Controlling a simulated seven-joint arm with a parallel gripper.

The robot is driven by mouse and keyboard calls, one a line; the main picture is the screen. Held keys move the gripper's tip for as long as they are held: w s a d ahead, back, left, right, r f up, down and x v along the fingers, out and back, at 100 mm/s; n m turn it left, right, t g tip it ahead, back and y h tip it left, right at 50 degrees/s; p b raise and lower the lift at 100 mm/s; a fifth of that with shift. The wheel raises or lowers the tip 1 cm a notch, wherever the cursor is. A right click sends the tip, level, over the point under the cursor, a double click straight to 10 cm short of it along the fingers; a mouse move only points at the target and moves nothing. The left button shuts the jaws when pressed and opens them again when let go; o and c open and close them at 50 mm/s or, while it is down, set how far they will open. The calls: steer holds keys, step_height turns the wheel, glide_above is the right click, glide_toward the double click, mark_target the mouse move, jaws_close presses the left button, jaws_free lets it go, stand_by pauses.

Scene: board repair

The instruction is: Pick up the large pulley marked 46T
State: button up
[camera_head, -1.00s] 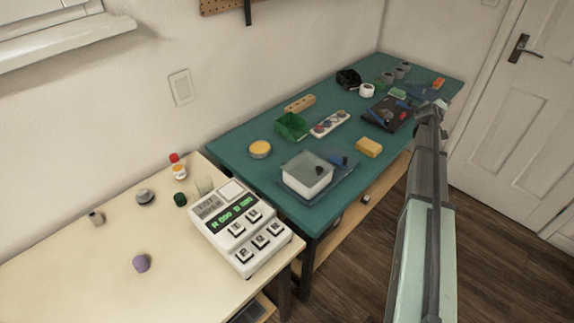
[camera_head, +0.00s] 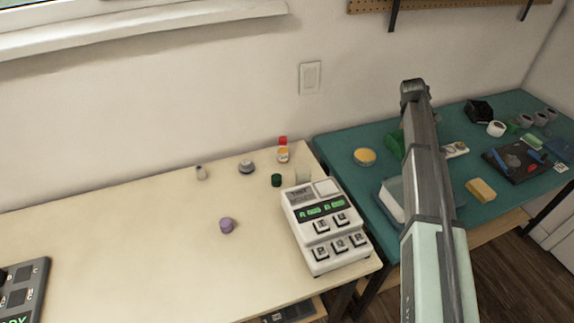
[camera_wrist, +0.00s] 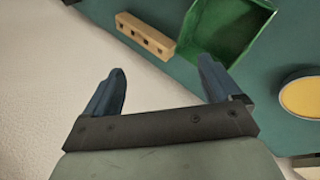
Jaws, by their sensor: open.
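I cannot pick out a large pulley marked 46T in either view; no 46T marking is legible. My gripper (camera_wrist: 161,66) is open, with its two blue-grey fingers apart and nothing between them. In the wrist view it is above the wall-side edge of the green table (camera_wrist: 282,52). A green bin (camera_wrist: 230,28) and a wooden block with holes (camera_wrist: 146,36) lie beyond the fingertips. In the head view my arm hides part of the green table, and the fingers cannot be made out.
The cream table (camera_head: 130,240) holds a white keyed device (camera_head: 325,228), a purple cylinder (camera_head: 227,226), a grey round part (camera_head: 247,167) and small bottles. A dark panel (camera_head: 22,290) is at the left. The green table holds a yellow-topped tin (camera_head: 364,156), a sponge (camera_head: 481,190) and a black tray (camera_head: 515,164).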

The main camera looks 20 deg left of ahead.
steer(key=s+a+n+g+y, duration=0.1)
steer(key=s+a+n, duration=0.25)
steer(key=a, duration=1.25)
steer(key=n+g+y, duration=0.1)
steer(key=n+g, duration=0.6)
steer(key=n, duration=0.2)
glide_above(246, 163)
steer(key=f, duration=0.8)
steer(key=shift+w+a+f, duration=0.2)
steer(key=shift+w+a, duration=0.05)
steer(key=shift+a, duration=0.05)
steer(key=shift+s+d+f, duration=0.1)
steer(key=shift+d+f, duration=0.05)
steer(key=shift+f, duration=1.15)
steer(key=shift+s+d+f, duration=0.1)
steer(key=shift+f, duration=1.2)
steer(key=c, duration=1.1)
